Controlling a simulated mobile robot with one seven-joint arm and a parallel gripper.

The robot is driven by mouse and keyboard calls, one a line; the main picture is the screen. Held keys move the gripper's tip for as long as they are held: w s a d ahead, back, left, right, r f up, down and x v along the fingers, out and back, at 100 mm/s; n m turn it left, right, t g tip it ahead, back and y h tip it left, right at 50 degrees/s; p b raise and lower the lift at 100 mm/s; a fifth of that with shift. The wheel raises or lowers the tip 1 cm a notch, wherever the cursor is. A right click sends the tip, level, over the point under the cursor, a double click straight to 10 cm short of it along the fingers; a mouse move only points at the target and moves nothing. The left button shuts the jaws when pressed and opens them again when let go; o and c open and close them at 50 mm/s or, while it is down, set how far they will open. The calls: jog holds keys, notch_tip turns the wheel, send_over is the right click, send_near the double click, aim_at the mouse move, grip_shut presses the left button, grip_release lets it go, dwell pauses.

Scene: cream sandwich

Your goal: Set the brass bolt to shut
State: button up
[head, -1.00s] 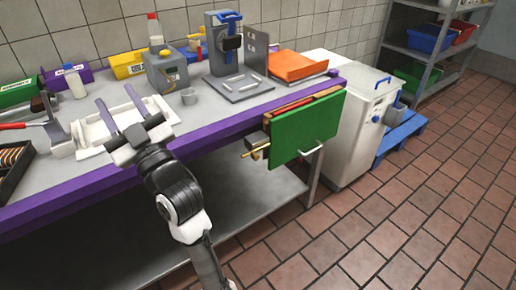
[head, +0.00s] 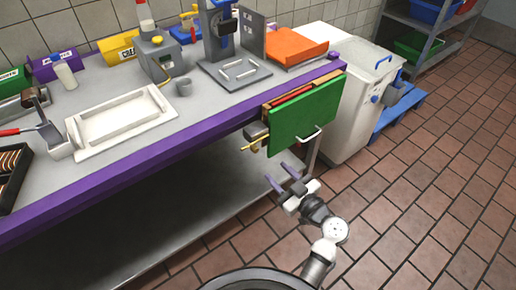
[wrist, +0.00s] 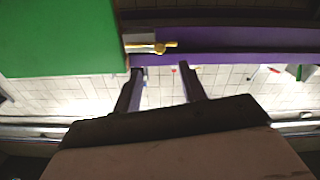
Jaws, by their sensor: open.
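The brass bolt (head: 254,145) is a thin gold rod beside a grey block at the left side of the green-fronted drawer (head: 302,117), under the bench edge. In the wrist view the bolt (wrist: 158,47) lies level on a pale plate between the green panel and the purple edge, with a small knob on it. My gripper (head: 277,173) is open and empty, low in front of the bench, below the drawer and apart from the bolt. In the wrist view its two fingers (wrist: 160,73) point toward the bolt with a gap between them.
The drawer stands partly out, with a pale handle (head: 310,138) on its front. The purple bench edge (head: 180,132) runs above, and a lower shelf (head: 150,230) lies beneath. A white bin (head: 360,95) stands to the right. The tiled floor in front is clear.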

aim_at(257, 151)
jog(key=p+x, duration=0.3)
jog(key=x, duration=0.7)
jog(key=shift+w, duration=0.15)
grip_shut()
